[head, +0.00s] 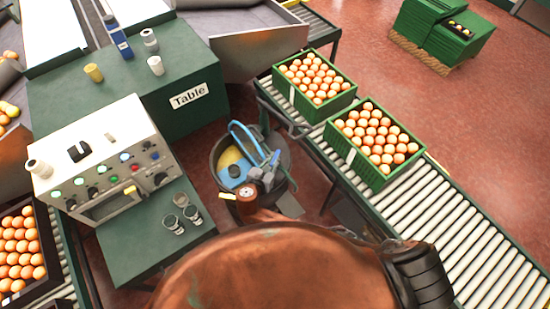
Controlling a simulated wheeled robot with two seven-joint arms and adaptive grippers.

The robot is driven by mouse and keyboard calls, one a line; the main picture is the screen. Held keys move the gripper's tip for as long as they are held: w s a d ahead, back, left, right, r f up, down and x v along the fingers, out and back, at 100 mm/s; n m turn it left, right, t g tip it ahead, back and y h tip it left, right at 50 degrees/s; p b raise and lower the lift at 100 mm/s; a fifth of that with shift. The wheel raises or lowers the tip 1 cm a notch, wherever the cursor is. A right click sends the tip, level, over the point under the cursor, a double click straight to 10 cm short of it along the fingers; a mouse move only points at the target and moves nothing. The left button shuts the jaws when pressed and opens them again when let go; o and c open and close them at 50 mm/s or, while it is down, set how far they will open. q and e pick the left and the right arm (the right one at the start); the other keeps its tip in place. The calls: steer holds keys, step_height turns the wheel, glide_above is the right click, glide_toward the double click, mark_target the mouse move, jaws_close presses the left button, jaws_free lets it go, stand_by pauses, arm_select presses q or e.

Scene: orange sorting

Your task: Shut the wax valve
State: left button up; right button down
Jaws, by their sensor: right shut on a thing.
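A dark round drum (284,150) stands on the floor in the middle of the head view, with blue tubing (236,127) and a yellow thing (229,157) in its opening. My right gripper (269,168) is over the drum's near right side. It is shut on a blue part there, which seems to be the wax valve's handle (275,157). The gripper hides much of this part, so I cannot tell how far the valve is turned. My copper-coloured arm covers the bottom middle. My left gripper is not in view.
A roller conveyor (440,222) runs along the right with two green crates (378,183) of oranges. A green table (60,115) and a white control panel (95,190) stand left of the drum. Red floor (450,115) is open at the upper right.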

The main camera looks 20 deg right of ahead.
steer(key=shift+w+m+h, duration=0.1)
steer(key=shift+m+h, duration=0.2)
steer(key=shift+h, duration=0.1)
steer(key=c, duration=1.9)
jaws_free()
steer(key=shift+c, duration=0.2)
steer(key=shift+s+a, duration=0.2)
steer(key=v, duration=0.7)
steer(key=shift+s+r, duration=0.2)
steer(key=shift+r, duration=0.15)
